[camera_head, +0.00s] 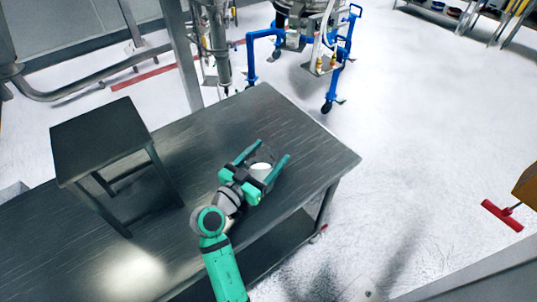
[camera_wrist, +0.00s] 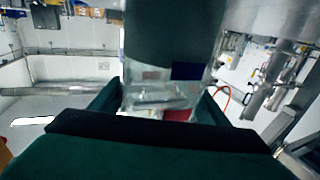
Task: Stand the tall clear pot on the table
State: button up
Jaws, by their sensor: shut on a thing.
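The tall clear pot (camera_head: 261,169) is between the fingers of my gripper (camera_head: 268,154), over the right part of the dark table (camera_head: 215,125). In the head view it shows as a small pale round shape. In the wrist view the see-through pot (camera_wrist: 160,92) fills the middle, between the two fingers, with a dark area across its upper part. My gripper is shut on it. I cannot tell whether its base touches the table.
A dark stool-like stand (camera_head: 98,135) is on the table's left part. Steel equipment with a blue wheeled frame (camera_head: 345,55) stands beyond the table. The tabletop around my gripper is clear, with the table's right edge close by.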

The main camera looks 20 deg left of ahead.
jog(key=shift+s+a, duration=0.15)
jog(key=o, duration=1.4)
jog(key=shift+w+f, duration=0.1)
jog(key=shift+w, duration=0.1)
jog(key=shift+c, duration=0.2)
jog(key=shift+s+a, duration=0.15)
jog(key=v, duration=1.2)
